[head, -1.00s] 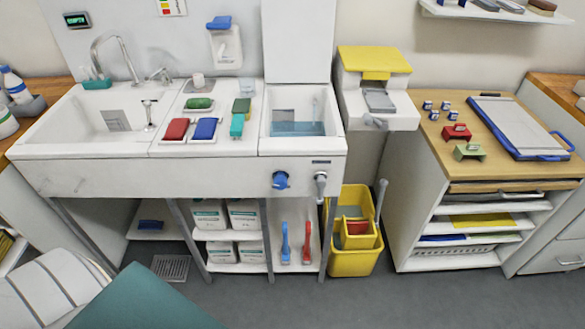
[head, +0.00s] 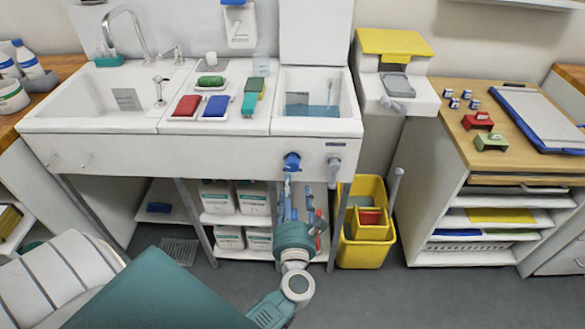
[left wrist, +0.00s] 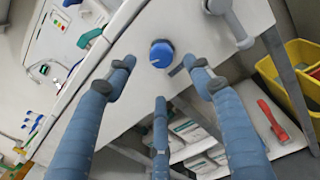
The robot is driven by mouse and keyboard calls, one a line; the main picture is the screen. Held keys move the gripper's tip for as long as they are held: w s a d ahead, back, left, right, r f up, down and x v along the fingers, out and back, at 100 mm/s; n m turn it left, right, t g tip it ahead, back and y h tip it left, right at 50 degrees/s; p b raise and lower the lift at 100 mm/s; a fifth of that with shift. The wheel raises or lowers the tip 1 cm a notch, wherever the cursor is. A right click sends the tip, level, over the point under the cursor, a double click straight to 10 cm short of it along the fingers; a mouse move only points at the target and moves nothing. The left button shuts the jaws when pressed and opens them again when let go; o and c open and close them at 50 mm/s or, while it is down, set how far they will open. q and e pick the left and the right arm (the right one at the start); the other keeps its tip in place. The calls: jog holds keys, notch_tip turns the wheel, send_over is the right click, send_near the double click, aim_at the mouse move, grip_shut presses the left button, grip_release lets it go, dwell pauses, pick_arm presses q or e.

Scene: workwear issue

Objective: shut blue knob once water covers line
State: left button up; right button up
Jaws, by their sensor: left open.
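The blue knob (head: 291,161) is on the white front panel below the small right basin (head: 286,84). It also shows in the left wrist view (left wrist: 162,54), facing my fingers. Blue water (head: 312,111) lies in the bottom of that basin. I cannot make out the line or how the water stands against it. My left gripper (head: 294,197) is open and empty, just below the knob with its fingers pointing up. In the left wrist view its fingers (left wrist: 160,78) are spread around the lower side of the knob, apart from it. My right gripper is not in view.
A grey outlet valve (head: 333,167) sticks out just right of the knob. A yellow bin (head: 364,253) stands on the floor to the right. White containers (head: 219,198) fill the shelf below. Red and blue pads (head: 215,108) lie on the sink top. The floor in front is mostly clear.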

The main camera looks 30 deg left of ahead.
aim_at(292, 168)
pick_arm(q)
jog(key=x, duration=1)
jog(key=shift+f, duration=0.1)
